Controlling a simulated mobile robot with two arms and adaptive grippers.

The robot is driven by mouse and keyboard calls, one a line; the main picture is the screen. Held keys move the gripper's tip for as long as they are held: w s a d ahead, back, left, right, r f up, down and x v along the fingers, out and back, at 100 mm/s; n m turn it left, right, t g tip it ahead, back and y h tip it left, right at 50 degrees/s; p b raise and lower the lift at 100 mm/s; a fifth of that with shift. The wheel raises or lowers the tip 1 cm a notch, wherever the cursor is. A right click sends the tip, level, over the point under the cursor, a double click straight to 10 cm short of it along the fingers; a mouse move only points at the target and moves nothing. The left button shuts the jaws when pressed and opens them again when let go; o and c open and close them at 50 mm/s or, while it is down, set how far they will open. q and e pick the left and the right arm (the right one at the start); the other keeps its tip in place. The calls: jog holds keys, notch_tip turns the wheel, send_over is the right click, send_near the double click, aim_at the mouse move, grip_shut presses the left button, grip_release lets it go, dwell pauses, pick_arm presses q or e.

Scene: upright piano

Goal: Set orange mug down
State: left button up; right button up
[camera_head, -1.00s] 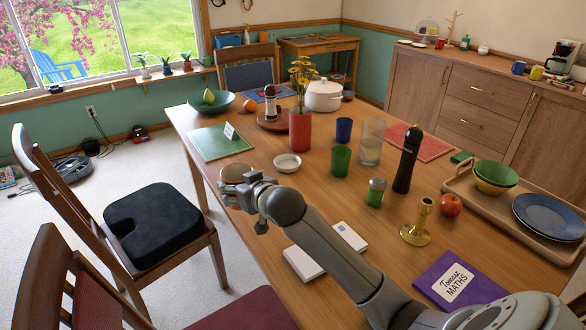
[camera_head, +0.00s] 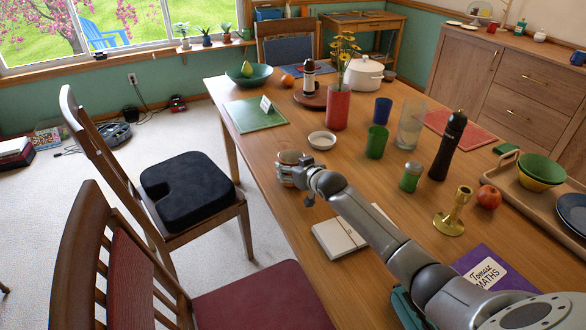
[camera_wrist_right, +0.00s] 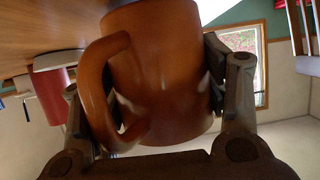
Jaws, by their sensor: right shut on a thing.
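The orange mug (camera_wrist_right: 165,75) fills the middle of the right wrist view, its handle toward the left. My right gripper (camera_wrist_right: 160,100) is shut on it, with a finger on each side. In the head view my right gripper (camera_head: 292,178) is at the table's left edge, mostly covering the mug (camera_head: 289,156), whose rim shows. Whether the mug's base touches the wooden table (camera_head: 275,205) is hidden. My left gripper is not in view.
A white dish (camera_head: 322,140) is just beyond the mug. A green placemat (camera_head: 255,114) lies farther back. White books (camera_head: 340,236) lie nearer, beside my arm. A green cup (camera_head: 376,142) and pepper mill (camera_head: 448,146) stand to the right. A chair with a black cushion (camera_head: 187,190) is left.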

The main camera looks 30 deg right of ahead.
jog(key=shift+f, duration=0.15)
jog(key=shift+f, duration=0.15)
jog(key=o, duration=1.2)
jog(key=shift+s, duration=0.1)
jog(key=p+v, duration=0.1)
jog(key=v, duration=1)
jog(key=shift+s+r, duration=0.25)
jog(key=shift+s, duration=0.1)
